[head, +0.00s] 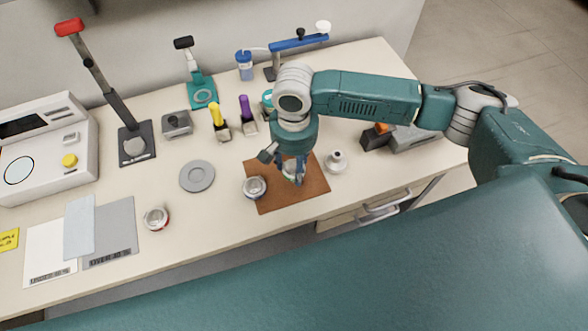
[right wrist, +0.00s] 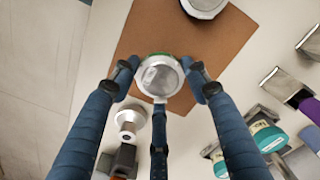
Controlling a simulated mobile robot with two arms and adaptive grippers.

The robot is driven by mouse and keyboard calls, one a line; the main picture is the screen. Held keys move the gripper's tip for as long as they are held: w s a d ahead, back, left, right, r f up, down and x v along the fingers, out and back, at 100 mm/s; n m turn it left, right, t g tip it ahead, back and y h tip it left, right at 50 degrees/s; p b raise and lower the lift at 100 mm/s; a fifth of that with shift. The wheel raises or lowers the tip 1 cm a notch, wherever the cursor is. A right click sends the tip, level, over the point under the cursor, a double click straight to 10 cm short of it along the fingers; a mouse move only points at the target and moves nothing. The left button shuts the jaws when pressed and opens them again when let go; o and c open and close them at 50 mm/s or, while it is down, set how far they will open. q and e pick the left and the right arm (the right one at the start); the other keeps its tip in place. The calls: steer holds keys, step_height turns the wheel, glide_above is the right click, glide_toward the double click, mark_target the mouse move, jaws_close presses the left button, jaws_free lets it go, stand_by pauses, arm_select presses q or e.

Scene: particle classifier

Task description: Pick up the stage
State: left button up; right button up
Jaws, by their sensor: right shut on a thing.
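The stage appears to be a small round silver piece with a green edge (right wrist: 159,75). In the right wrist view it sits between the fingers of my right gripper (right wrist: 163,80), over the brown mat (right wrist: 215,40). In the head view my right gripper (head: 292,172) points down over the brown mat (head: 312,187) and mostly hides the piece. My right gripper is shut on it. I cannot tell whether the piece still touches the mat. My left gripper is not in view.
A similar round silver piece (head: 255,188) is on the mat's left edge. A white knob-like piece (head: 336,161) stands just right of the mat. Another round piece with a red edge (head: 157,218) and a grey disc (head: 197,176) lie left. Yellow and purple handled tools (head: 219,121) stand behind.

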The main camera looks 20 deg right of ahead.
step_height(320, 180, up, 17)
steer(key=b, duration=0.1)
stand_by(1.3)
